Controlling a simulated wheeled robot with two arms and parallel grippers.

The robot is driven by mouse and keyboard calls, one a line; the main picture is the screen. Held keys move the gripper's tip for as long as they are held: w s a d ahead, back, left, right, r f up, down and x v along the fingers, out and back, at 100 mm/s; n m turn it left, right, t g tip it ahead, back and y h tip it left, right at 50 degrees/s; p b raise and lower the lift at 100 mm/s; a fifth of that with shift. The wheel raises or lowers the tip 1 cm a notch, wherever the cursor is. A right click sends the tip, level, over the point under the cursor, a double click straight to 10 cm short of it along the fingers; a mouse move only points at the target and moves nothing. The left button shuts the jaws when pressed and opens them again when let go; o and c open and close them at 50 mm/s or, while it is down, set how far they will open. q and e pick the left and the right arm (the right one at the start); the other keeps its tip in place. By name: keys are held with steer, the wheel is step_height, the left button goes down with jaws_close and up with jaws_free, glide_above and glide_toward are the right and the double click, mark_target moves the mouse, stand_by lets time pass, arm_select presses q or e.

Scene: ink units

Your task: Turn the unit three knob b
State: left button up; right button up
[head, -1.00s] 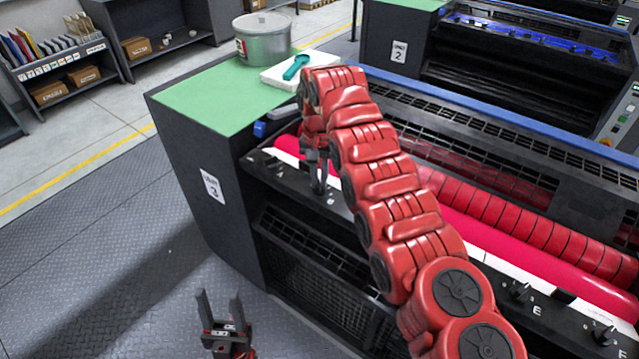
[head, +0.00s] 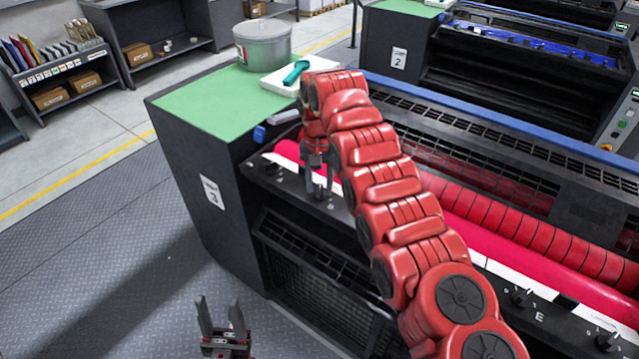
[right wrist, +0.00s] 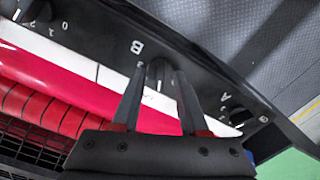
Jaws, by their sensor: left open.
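Unit three is the press with the "3" label (head: 212,194) on its dark end cabinet. Knob b is a small black knob (right wrist: 159,75) beside the letter B in the right wrist view. My right gripper (right wrist: 161,72) points down at the panel, its two fingers on either side of this knob. The fingers stand apart; whether they touch the knob I cannot tell. In the head view my right gripper (head: 319,192) hides most of the knob. My left gripper (head: 222,302) is open and empty, low over the floor at the bottom left.
Knob A (right wrist: 235,116) and another knob (right wrist: 38,11) flank knob b on the panel. Knob E (head: 521,296) is farther right. A red roller (head: 475,230) runs behind the panel.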

mark_target(320, 188)
steer(key=shift+r, duration=0.1)
steer(key=shift+r, duration=0.25)
step_height(320, 188, up, 2)
steer(key=shift+a+r+p, duration=0.15)
steer(key=shift+r+p, duration=0.1)
steer(key=shift+p, duration=0.25)
step_height(320, 188, up, 14)
steer(key=p, duration=1.4)
steer(key=shift+p, duration=0.3)
